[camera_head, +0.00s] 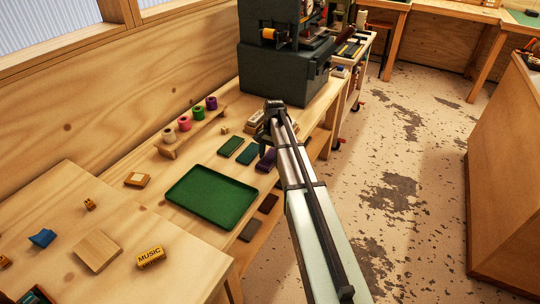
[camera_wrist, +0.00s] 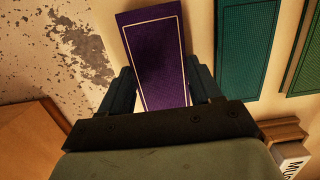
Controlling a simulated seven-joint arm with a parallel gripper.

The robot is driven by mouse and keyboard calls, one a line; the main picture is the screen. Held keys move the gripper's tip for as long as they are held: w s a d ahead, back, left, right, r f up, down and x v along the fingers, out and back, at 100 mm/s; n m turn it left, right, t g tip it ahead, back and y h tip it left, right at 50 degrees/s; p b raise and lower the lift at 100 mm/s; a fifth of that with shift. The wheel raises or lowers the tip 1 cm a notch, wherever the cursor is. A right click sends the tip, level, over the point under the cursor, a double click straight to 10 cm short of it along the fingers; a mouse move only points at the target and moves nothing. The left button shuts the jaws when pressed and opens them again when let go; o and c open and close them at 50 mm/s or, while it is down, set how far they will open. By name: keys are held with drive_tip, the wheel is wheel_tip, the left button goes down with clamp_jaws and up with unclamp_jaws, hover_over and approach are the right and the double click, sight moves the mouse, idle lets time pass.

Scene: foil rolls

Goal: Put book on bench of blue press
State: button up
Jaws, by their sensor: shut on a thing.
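The purple book (camera_wrist: 157,55) with a thin pale border is between the two fingers of my gripper (camera_wrist: 163,85) in the wrist view. My gripper is shut on it. In the head view the purple book (camera_head: 266,160) shows beside my arm, near the workbench's front edge, with my gripper (camera_head: 264,138) above it. Whether it touches the benchtop is hard to tell. A dark blue-grey press (camera_head: 284,70) stands farther back on the same workbench. My arm covers part of the area in front of it.
Two green books (camera_head: 230,146) (camera_head: 247,153) lie left of the purple one. A green tray (camera_head: 211,198) lies nearer. Colored foil rolls (camera_head: 197,112) sit on a wooden rack. Open floor is to the right.

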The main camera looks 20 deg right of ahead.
sight(272, 155)
drive_tip(key=shift+f, duration=0.15)
drive_tip(key=o, duration=1.1)
wheel_tip(272, 155, up, 12)
drive_tip(key=w+d, duration=0.1)
drive_tip(key=shift+w+d, duration=0.15)
